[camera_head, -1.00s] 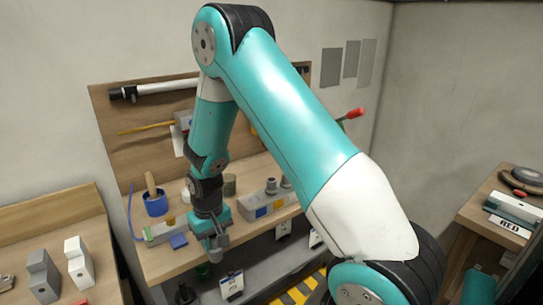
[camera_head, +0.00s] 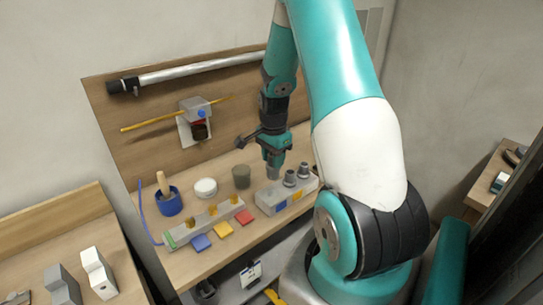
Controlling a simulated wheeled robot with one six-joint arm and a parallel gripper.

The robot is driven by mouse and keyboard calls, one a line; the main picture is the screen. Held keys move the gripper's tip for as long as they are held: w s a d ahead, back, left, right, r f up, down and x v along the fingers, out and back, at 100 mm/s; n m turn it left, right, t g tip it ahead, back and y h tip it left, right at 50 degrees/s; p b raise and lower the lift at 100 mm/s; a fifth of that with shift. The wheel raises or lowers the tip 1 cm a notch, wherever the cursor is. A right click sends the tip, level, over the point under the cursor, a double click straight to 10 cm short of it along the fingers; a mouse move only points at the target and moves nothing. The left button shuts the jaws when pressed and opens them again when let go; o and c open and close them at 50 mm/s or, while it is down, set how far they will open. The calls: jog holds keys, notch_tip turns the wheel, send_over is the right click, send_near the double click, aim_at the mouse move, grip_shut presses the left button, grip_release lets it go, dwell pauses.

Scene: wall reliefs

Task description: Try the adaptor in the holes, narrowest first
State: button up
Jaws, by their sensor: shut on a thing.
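My gripper (camera_head: 273,158) points down over the left end of a grey block (camera_head: 268,209) with blue and yellow patches on its front. It is shut on a grey adaptor (camera_head: 273,172), partly hidden by the jaws. I cannot tell whether the adaptor is in the block or just above it. Two more dark grey adaptors (camera_head: 290,178) and (camera_head: 303,170) stand upright on this block. To the left lies a long grey bar (camera_head: 222,216) with several brass-coloured pieces along it and a green end. Its holes are too small to make out.
Blue, yellow and red tiles (camera_head: 223,229) lie before the bar. A blue pot (camera_head: 169,204), a white round tin (camera_head: 205,188) and a grey-brown cup (camera_head: 241,177) stand behind it. My arm hides the bench's right side.

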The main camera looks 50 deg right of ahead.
aim_at(273, 173)
jog(key=shift+f+b, duration=2)
jog(key=shift+f, duration=0.9)
jog(key=shift+f+b, duration=1.25)
jog(key=shift+f, duration=0.75)
jog(key=o, duration=1)
notch_tip(273, 173, up, 17)
jog(key=b, duration=0.2)
jog(key=shift+r+b, duration=0.2)
jog(key=shift+b, duration=0.1)
